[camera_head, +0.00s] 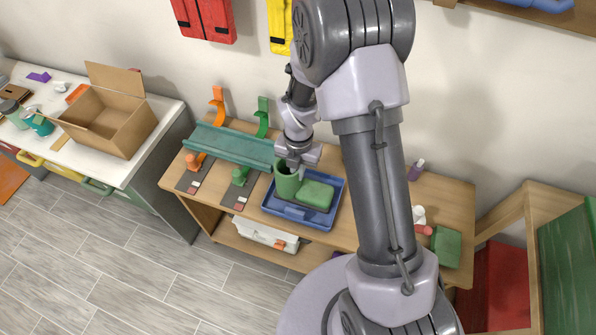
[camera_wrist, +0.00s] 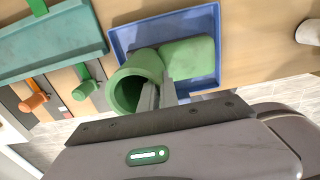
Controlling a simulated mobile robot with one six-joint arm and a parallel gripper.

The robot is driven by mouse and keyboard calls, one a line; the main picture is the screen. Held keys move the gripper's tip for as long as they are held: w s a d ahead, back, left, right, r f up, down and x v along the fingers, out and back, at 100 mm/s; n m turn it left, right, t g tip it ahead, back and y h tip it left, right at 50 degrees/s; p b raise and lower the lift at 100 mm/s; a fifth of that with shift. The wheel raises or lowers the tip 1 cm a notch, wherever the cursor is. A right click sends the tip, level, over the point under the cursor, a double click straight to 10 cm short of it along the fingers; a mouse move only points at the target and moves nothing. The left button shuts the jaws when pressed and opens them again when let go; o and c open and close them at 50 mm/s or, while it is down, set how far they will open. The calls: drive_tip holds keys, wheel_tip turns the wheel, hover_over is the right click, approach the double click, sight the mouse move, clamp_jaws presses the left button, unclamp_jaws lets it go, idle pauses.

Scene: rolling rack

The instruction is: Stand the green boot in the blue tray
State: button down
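The green boot (camera_head: 287,186) stands upright in the blue tray (camera_head: 299,217), its foot pointing right in the head view. In the wrist view the boot (camera_wrist: 125,90) shows its round open top, and its foot lies over the floor of the tray (camera_wrist: 130,35). My gripper (camera_head: 293,165) is at the boot's top from above. In the wrist view the two fingers of my gripper (camera_wrist: 158,94) are close together at the foot-side rim of the shaft and appear shut on its wall. The fingertips and the boot's sole are partly hidden.
Left of the tray are a teal shelf (camera_head: 232,146) and orange and green hook-like pieces on dark plates. A white bin (camera_head: 262,236) sits on the shelf below. A purple bottle (camera_head: 416,169) and a green box (camera_head: 446,246) stand at the right. A cardboard box (camera_head: 112,118) stands on the left counter.

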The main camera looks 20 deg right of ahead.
drive_tip(key=c, duration=1.6)
unclamp_jaws()
drive_tip(key=shift+f, duration=0.1)
wheel_tip(320, 180, up, 22)
drive_tip(key=s+m+t+p, duration=0.2)
drive_tip(key=m+p, duration=0.3)
drive_tip(key=m, duration=0.3)
drive_tip(key=s+a+r+m+t, duration=0.1)
drive_tip(key=s+r+m, duration=0.3)
drive_tip(key=m, duration=0.4)
drive_tip(key=s+a+r+m+t+y, duration=0.1)
drive_tip(key=s+r+m, duration=0.4)
drive_tip(key=s+m, duration=0.2)
drive_tip(key=s+a+r+m+t+y, duration=0.1)
drive_tip(key=s+r+m, duration=0.3)
drive_tip(key=m, duration=0.6)
drive_tip(key=shift+s+a+r+t, duration=0.1)
drive_tip(key=shift+s+a+t, duration=0.15)
drive_tip(key=shift+s, duration=0.25)
drive_tip(key=shift+s+a+r+t, duration=0.1)
drive_tip(key=shift+s+a+t, duration=0.1)
drive_tip(key=shift+s, duration=0.3)
drive_tip(key=shift+f, duration=0.1)
wheel_tip(320, 180, down, 5)
drive_tip(key=b, duration=0.5)
